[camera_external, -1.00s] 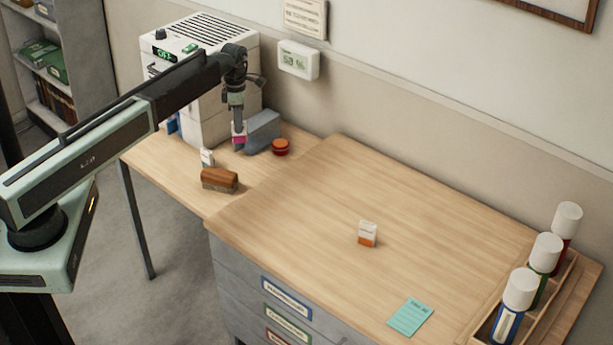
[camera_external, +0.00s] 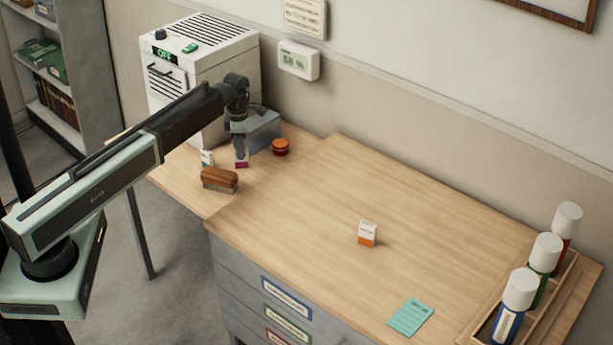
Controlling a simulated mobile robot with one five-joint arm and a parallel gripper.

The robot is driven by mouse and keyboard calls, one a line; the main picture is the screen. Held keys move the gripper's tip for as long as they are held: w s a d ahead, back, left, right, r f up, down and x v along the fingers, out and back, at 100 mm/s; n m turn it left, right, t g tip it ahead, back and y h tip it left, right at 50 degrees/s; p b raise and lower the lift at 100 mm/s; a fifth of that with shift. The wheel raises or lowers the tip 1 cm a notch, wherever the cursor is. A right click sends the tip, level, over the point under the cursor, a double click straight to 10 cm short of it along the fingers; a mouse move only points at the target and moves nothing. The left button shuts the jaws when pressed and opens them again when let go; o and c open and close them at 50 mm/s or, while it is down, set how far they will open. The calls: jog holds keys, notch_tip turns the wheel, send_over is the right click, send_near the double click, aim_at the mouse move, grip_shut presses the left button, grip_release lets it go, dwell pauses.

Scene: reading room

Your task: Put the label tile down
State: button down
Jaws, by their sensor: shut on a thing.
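My gripper (camera_external: 241,153) points down over the left wooden table, in front of the grey block. It is shut on a small label tile with a magenta lower part (camera_external: 242,165). The tile is upright and very low, at or just above the tabletop; I cannot tell if it touches. A similar white tile with a green part (camera_external: 207,158) stands just left of it. Another white tile with an orange part (camera_external: 367,234) stands alone on the right-hand desktop.
A brush with a wooden back (camera_external: 219,180) lies just in front of my gripper. The grey block (camera_external: 263,132) and a red round tin (camera_external: 280,147) are behind and right. A white machine (camera_external: 200,70) stands behind. The desktop (camera_external: 310,200) is largely clear.

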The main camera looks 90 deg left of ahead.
jog(key=shift+f, duration=0.1)
jog(key=c, duration=1.4)
grip_release()
notch_tip(320, 180, up, 12)
jog(key=p, duration=1.2)
jog(key=shift+r, duration=0.25)
